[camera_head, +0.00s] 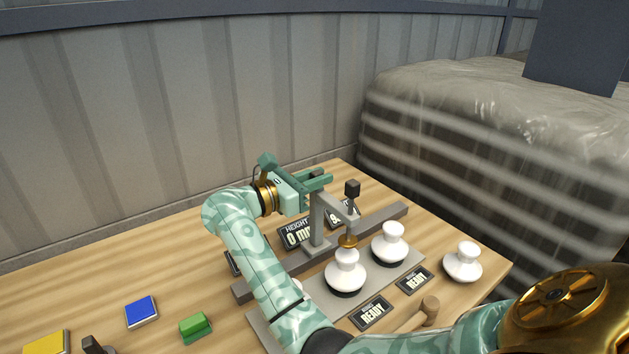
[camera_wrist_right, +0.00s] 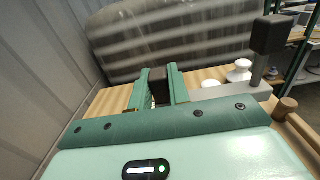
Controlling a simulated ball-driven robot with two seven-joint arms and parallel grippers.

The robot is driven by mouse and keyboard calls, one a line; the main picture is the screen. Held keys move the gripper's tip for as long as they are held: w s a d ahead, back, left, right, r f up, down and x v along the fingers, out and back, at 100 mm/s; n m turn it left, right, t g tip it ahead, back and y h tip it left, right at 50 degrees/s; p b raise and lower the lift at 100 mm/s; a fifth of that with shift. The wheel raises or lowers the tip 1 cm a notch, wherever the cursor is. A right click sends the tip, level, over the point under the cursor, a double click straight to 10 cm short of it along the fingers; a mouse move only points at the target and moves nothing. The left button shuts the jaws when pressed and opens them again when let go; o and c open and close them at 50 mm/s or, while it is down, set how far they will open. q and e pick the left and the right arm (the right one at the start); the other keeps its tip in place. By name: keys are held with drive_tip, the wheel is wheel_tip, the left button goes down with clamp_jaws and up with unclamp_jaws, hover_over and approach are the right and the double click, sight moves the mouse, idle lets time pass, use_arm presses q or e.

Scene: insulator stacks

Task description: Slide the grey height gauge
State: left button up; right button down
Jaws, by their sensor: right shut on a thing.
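The grey height gauge (camera_head: 318,222) stands upright on a long grey rail (camera_head: 382,219) on the table. Its side arm carries a black knob (camera_head: 352,188) and a gold probe (camera_head: 348,240). The probe is right over the top of a white insulator (camera_head: 345,270); I cannot tell whether they touch. My right gripper (camera_head: 322,177) is at the top of the gauge post. In the right wrist view its fingers (camera_wrist_right: 160,90) are closed on the gauge's dark block (camera_wrist_right: 159,86). The black knob also shows there (camera_wrist_right: 269,35). My left gripper is not in view.
A second insulator (camera_head: 390,243) stands on the grey plate (camera_head: 317,292), a third (camera_head: 462,263) on the table at right. A mallet (camera_head: 418,315), READY signs (camera_head: 372,312) and a height display (camera_head: 297,234) are close by. Blue (camera_head: 141,312), green (camera_head: 195,327) and yellow (camera_head: 47,344) blocks lie left.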

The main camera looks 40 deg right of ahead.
drive_tip(key=shift+d, duration=0.15)
drive_tip(key=c, duration=1.3)
unclamp_jaws()
use_arm(q)
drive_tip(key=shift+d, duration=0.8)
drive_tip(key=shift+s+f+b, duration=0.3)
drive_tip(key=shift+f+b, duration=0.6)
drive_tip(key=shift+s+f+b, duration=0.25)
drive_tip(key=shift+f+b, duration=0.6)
drive_tip(key=shift+b, duration=0.05)
use_arm(e)
drive_tip(key=shift+w+a, duration=0.3)
drive_tip(key=shift+a, duration=2.45)
drive_tip(key=shift+w+a, duration=0.35)
drive_tip(key=shift+a, duration=2.4)
drive_tip(key=shift+w+a, duration=0.3)
drive_tip(key=shift+a, duration=2.45)
